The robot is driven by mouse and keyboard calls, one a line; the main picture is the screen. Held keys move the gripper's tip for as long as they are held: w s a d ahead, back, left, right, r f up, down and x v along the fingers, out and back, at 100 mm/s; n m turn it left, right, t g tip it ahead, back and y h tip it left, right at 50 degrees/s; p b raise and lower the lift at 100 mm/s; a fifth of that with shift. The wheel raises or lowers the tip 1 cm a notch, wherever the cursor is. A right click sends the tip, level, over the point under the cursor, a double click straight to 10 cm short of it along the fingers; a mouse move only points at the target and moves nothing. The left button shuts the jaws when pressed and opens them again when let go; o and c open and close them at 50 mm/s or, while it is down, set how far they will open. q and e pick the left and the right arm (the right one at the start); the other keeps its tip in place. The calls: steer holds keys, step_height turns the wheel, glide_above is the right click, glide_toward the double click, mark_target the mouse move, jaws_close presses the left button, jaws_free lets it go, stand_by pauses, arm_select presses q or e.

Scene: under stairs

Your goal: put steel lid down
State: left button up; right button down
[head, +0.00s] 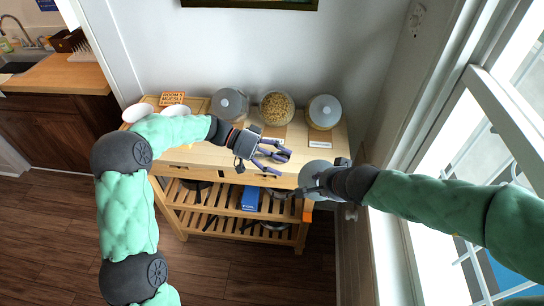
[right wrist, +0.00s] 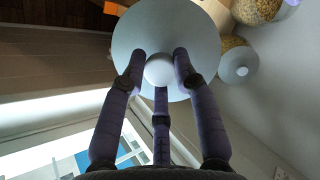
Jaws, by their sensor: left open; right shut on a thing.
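A round grey steel lid (head: 315,170) with a pale knob is held by my right gripper (head: 318,183), just off the front right edge of the wooden cart. In the right wrist view the fingers close around the knob of the lid (right wrist: 190,28). My left gripper (head: 272,155) is open and empty above the front middle of the cart top. The middle jar (head: 276,107) is uncovered and shows its cereal. The left jar (head: 230,105) and right jar (head: 323,112) have grey lids on.
The wooden cart (head: 225,158) has slatted shelves below with a blue box (head: 250,198). A window (head: 450,130) is close on the right. Small cards lie before the jars.

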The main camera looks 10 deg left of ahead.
mark_target(302, 170)
arm_select(q)
steer(key=x, duration=0.9)
steer(key=shift+d+f, duration=0.15)
steer(key=shift+d, duration=0.1)
steer(key=c, duration=1.3)
jaws_close()
arm_select(e)
steer(key=c, duration=0.9)
jaws_free()
steer(key=shift+o, duration=0.2)
